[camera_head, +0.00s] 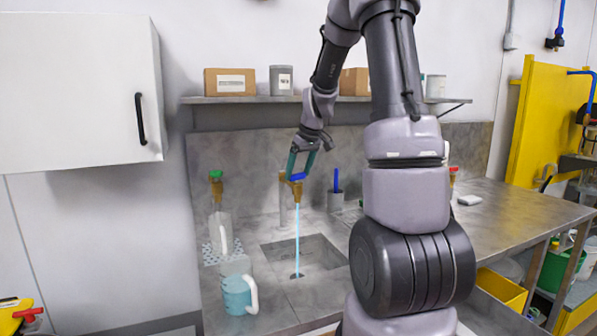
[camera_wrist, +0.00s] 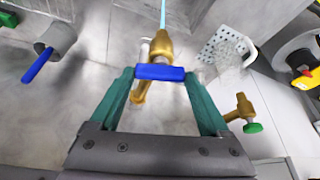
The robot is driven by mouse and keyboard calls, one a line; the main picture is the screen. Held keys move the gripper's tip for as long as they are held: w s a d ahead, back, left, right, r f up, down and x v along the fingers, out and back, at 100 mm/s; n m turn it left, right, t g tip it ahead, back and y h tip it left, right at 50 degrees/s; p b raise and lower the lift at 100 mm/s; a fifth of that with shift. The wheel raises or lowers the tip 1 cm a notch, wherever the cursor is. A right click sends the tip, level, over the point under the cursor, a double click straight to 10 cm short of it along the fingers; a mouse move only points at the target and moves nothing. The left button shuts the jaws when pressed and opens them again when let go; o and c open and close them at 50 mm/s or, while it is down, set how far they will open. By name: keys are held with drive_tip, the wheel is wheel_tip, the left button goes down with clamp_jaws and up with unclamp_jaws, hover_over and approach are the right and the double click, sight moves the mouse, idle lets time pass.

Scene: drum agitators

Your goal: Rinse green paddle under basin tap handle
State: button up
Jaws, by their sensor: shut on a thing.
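My gripper (camera_head: 300,174), with its teal fingers, is over the basin and shut on the blue tap handle (camera_wrist: 160,72). The handle sits on a brass tap (camera_head: 295,188), which also shows in the wrist view (camera_wrist: 160,48). A light blue water stream (camera_head: 297,235) runs from this tap down into the sunken basin (camera_head: 325,255). I cannot make out a green paddle in either view. A second brass tap with a green handle (camera_head: 216,175) stands to the left, and its green knob shows in the wrist view (camera_wrist: 252,127).
A clear jug and perforated rack (camera_head: 210,255) stand left of the basin. A teal-filled jug (camera_head: 237,294) with a white handle is in front of them. A grey cup (camera_head: 336,201) holding a blue-handled thing stands at the back. The right counter (camera_head: 510,215) is mostly clear.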

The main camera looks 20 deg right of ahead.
drive_tip(key=o, duration=1.2)
drive_tip(key=v, duration=1.1)
drive_tip(key=shift+d, duration=0.1)
drive_tip(key=shift+f, duration=0.1)
